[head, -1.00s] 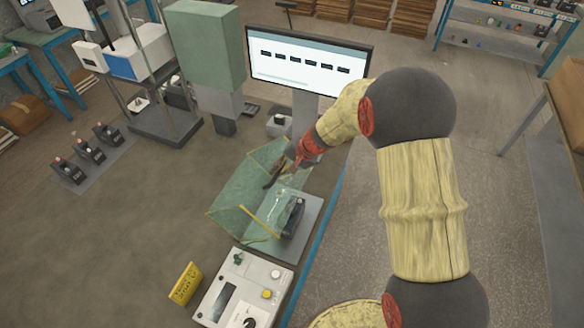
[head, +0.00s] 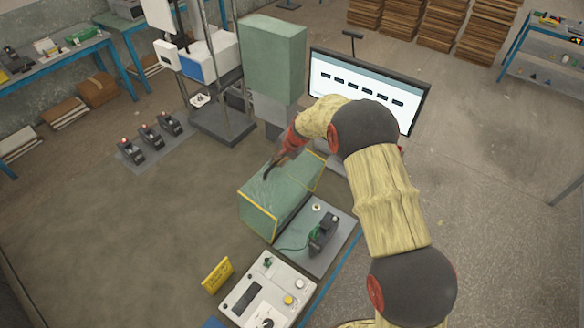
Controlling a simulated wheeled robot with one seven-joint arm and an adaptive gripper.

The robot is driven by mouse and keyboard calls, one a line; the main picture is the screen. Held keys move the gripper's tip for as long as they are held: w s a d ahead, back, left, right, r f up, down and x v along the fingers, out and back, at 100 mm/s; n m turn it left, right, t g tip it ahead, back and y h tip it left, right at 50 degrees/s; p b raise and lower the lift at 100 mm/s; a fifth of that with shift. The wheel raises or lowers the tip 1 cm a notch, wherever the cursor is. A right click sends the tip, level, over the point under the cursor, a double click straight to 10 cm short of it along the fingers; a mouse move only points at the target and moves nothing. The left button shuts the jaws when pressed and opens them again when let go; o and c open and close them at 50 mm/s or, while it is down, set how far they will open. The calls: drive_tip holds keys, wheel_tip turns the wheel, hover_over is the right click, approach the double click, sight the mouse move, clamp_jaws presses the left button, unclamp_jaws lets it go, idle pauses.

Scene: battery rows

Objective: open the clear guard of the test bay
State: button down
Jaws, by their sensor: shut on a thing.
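The clear guard (head: 262,222) is a greenish see-through box with yellow edges. It is swung over to the left side of the test bay (head: 342,240), a grey plate. A black battery (head: 324,230) stands uncovered on the plate, with a thin green cable beside it and a small round pale knob behind it. My gripper (head: 268,172) is at the guard's upper left part and is shut on it. The exact point of hold is small and partly hidden by the fingers.
A control box (head: 268,292) with buttons and a yellow sign (head: 217,275) stand in front. A monitor (head: 366,88) and a green cabinet (head: 274,58) stand behind. Several batteries (head: 151,137) sit on a mat at left. The floor left of the guard is clear.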

drive_tip(key=shift+w+a+f, duration=0.25)
drive_tip(key=shift+w+a, duration=0.55)
drive_tip(key=shift+a, duration=0.25)
drive_tip(key=shift+w+a+f, duration=0.25)
drive_tip(key=shift+w+a, duration=0.55)
drive_tip(key=shift+a, duration=0.2)
drive_tip(key=c, duration=2.2)
unclamp_jaws()
drive_tip(key=shift+o, duration=0.2)
drive_tip(key=shift+s, duration=0.1)
drive_tip(key=shift+f, duration=0.1)
drive_tip(key=shift+d, duration=0.1)
drive_tip(key=v, duration=1.2)
